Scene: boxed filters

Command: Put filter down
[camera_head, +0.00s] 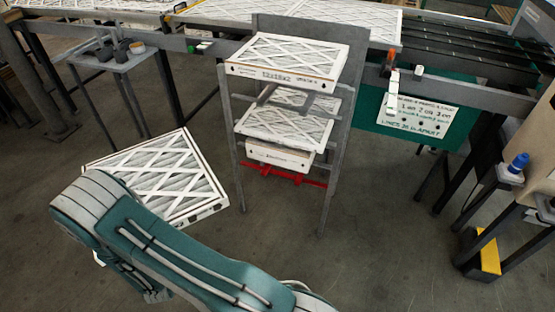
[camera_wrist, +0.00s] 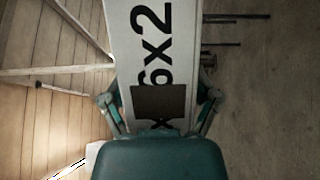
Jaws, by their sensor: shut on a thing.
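My gripper (camera_wrist: 160,98) is shut on a white boxed filter. In the wrist view its fingers sit on either side of the filter's printed edge (camera_wrist: 152,35), which reads "6x2" in part. In the head view the held filter (camera_head: 165,172) shows its white lattice face, left of the rack and above the floor. My arm hides its lower left part and my gripper there. A grey rack (camera_head: 330,185) stands at the centre. One filter (camera_head: 288,52) lies on its top level, and more filters (camera_head: 285,127) lie on the levels below.
A long conveyor with filters (camera_head: 290,17) runs along the back. A small stand with dark cups (camera_head: 115,55) is at the upper left. A red bar (camera_head: 285,175) crosses the rack low down. A frame with a blue knob (camera_head: 518,163) stands at the right. Floor is clear right of the rack.

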